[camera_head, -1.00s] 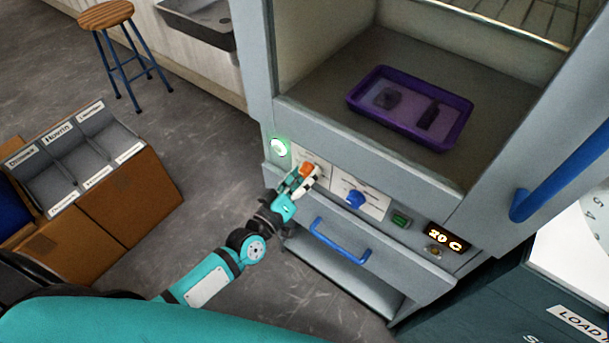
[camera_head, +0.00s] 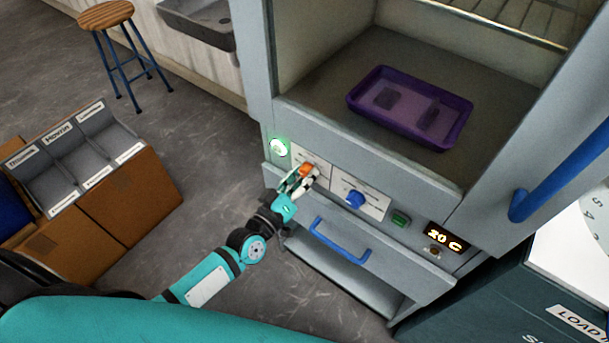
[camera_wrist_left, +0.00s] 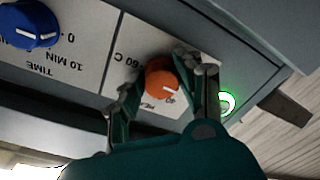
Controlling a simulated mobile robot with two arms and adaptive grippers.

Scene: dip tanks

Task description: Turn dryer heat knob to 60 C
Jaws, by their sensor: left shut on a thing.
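The orange heat knob (camera_head: 306,169) sits on a white plate low on the dryer front (camera_head: 405,170). My left gripper (camera_head: 300,180) is at this knob. In the left wrist view the orange knob (camera_wrist_left: 162,82) lies between the two fingers of my left gripper (camera_wrist_left: 160,95), which is shut on it. The dryer's display (camera_head: 446,240) reads 20 C. My right gripper is not seen.
A blue time knob (camera_head: 355,199) is right of the heat knob; it also shows in the left wrist view (camera_wrist_left: 30,25). A green lamp (camera_head: 278,148) glows at left. A blue drawer handle (camera_head: 339,241) is below. A purple tray (camera_head: 372,103) sits inside the open dryer.

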